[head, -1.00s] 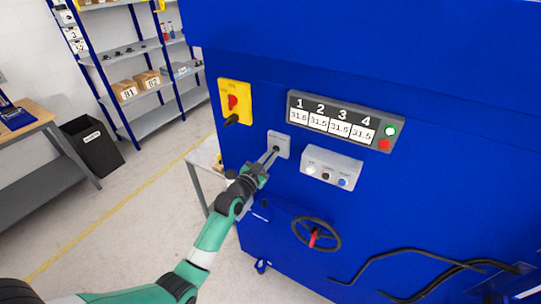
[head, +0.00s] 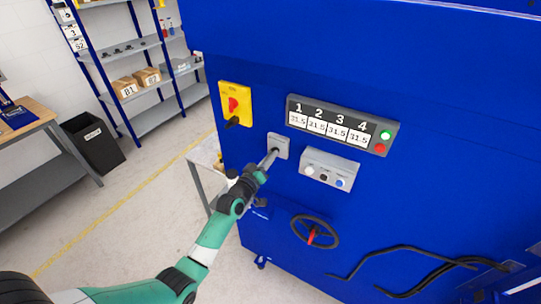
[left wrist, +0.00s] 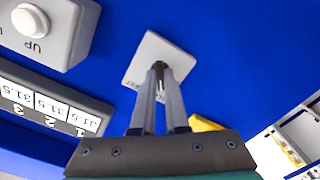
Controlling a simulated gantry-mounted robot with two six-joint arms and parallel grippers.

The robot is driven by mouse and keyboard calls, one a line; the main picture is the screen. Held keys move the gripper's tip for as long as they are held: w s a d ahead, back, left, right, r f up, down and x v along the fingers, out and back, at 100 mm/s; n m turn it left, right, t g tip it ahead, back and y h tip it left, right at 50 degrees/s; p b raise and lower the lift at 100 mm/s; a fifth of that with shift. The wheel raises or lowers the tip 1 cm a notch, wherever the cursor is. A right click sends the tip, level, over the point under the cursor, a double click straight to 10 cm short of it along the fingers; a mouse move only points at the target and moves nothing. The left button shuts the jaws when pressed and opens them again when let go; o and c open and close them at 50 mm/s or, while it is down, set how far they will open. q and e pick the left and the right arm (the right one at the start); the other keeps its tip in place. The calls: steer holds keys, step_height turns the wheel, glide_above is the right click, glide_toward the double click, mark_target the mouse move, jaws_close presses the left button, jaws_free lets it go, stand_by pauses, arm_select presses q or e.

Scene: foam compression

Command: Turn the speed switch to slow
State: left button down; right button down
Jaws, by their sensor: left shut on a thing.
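The speed switch is on a small light grey plate (head: 279,143) on the blue machine front, left of the button box. The plate also shows in the left wrist view (left wrist: 176,52). My left gripper (head: 273,156) reaches up to the plate, and in the left wrist view its fingers (left wrist: 159,72) are closed together on the dark switch knob (left wrist: 159,66). The fingers mostly hide the knob, so its setting cannot be read. My right gripper is not in either view.
A button box (head: 328,169) and a numbered display panel (head: 341,124) sit to the right of the plate. A yellow switch (head: 234,104) is at its upper left. A handwheel (head: 315,232) is below. Shelving (head: 140,75) and a bin (head: 92,143) stand at the left.

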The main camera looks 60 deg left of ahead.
arm_select(q)
steer(key=shift+n, duration=0.9)
steer(key=shift+p, duration=0.3)
steer(key=c, duration=0.9)
jaws_free()
steer(key=v, duration=1.1)
steer(key=shift+s+d+p, duration=0.2)
steer(key=shift+s+p, duration=0.05)
steer(key=shift+p, duration=0.15)
